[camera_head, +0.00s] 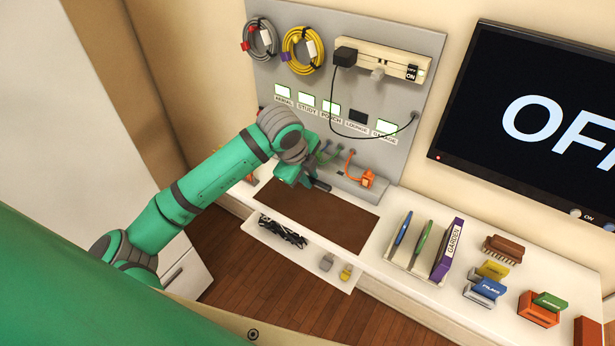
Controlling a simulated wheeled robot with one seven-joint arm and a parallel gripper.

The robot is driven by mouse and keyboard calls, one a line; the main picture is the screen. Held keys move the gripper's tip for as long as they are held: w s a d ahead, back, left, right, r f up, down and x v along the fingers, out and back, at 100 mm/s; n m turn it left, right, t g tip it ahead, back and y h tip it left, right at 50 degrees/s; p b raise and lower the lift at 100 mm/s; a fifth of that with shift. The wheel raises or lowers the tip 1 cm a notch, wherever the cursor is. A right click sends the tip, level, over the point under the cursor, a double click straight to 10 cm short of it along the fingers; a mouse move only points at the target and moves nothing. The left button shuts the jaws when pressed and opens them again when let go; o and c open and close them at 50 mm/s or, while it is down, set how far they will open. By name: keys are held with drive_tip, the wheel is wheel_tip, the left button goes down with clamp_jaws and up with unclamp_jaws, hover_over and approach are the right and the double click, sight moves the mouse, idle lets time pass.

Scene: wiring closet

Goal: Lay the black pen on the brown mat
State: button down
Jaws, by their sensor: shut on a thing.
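The brown mat (330,224) lies flat on the white shelf below the grey panel, and its surface is bare. My gripper (314,183) is over the back left part of the mat, shut on a slim dark thing that I take to be the black pen (324,187). Only a short piece of the pen shows at the jaws; the wrist hides the rest. I cannot tell whether the pen touches the mat.
A white tray (258,234) with black cables (283,232) and small connectors juts out in front of the mat. An orange plug (367,178) and cables are behind it. A rack (398,256) with upright items, including a purple GARDEN box (447,248), stands right.

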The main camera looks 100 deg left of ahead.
hover_over(311, 206)
drive_tip(key=d, duration=0.1)
drive_tip(key=shift+s+f, duration=0.15)
drive_tip(key=shift+f, duration=1.95)
drive_tip(key=shift+s+f, duration=0.1)
drive_tip(key=shift+f, duration=1.05)
drive_tip(key=shift+f, duration=1.7)
drive_tip(key=c, duration=1.6)
unclamp_jaws()
drive_tip(key=shift+f, duration=0.15)
drive_tip(key=shift+d, duration=0.15)
drive_tip(key=shift+v, duration=2.55)
